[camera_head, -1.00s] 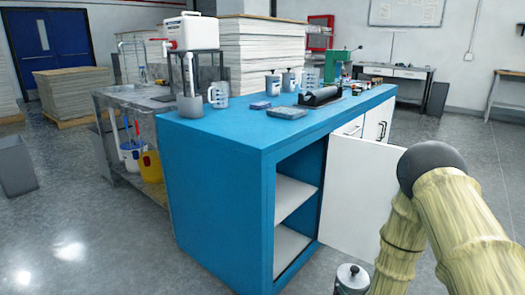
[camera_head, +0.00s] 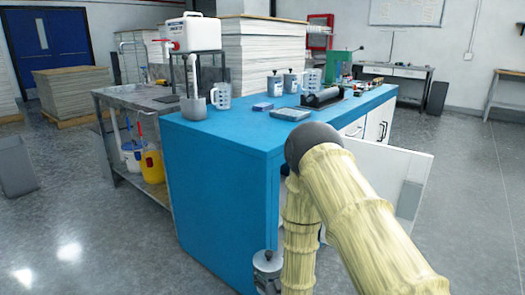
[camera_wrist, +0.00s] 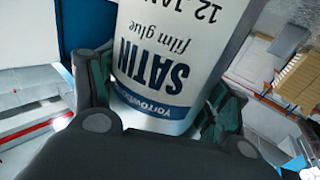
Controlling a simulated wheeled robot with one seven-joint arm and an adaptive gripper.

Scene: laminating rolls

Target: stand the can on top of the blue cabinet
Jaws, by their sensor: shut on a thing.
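The can (camera_head: 267,262) is light with a dark-topped lid and shows at the bottom of the head view, in front of the blue cabinet's near side and below its top. In the wrist view the can (camera_wrist: 185,50) fills the middle, its "SATIN film glue" label upside down. My gripper (camera_wrist: 155,95) has its fingers on both sides of the can, shut on it. In the head view the gripper is hidden behind my arm or below the frame. The blue cabinet (camera_head: 215,145) has a broad top, with bare room at its near end.
The white door (camera_head: 405,165) stands open at right. A grey bench (camera_head: 135,100) adjoins at left.

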